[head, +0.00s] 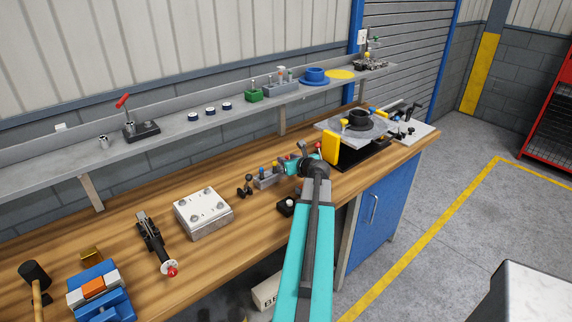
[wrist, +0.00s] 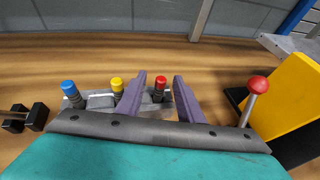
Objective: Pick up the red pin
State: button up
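The red pin (wrist: 160,83) stands upright at the right end of a grey block (wrist: 99,101). A yellow-topped pin (wrist: 117,86) and a blue-topped pin (wrist: 68,89) stand to its left. My gripper (wrist: 159,76) is open. Its two purple fingers point toward the block, and the red pin shows in the gap between them, with no clear contact. The left finger covers part of the block. In the head view, my gripper (head: 293,164) is at the right end of the grey block (head: 267,181), and the red pin cannot be made out there.
A red-knobbed lever (wrist: 257,87) and a yellow block (wrist: 288,92) stand close on the right. A small black fixture (wrist: 25,117) lies to the left. A metal box (head: 203,213) and a toggle clamp (head: 152,238) sit farther left on the wooden bench. A grey shelf (head: 180,130) runs behind.

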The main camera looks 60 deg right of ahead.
jog(key=shift+w, duration=0.1)
dwell(0.3)
jog(key=shift+p+x, duration=1)
jog(key=shift+x, duration=1.6)
grip_shut()
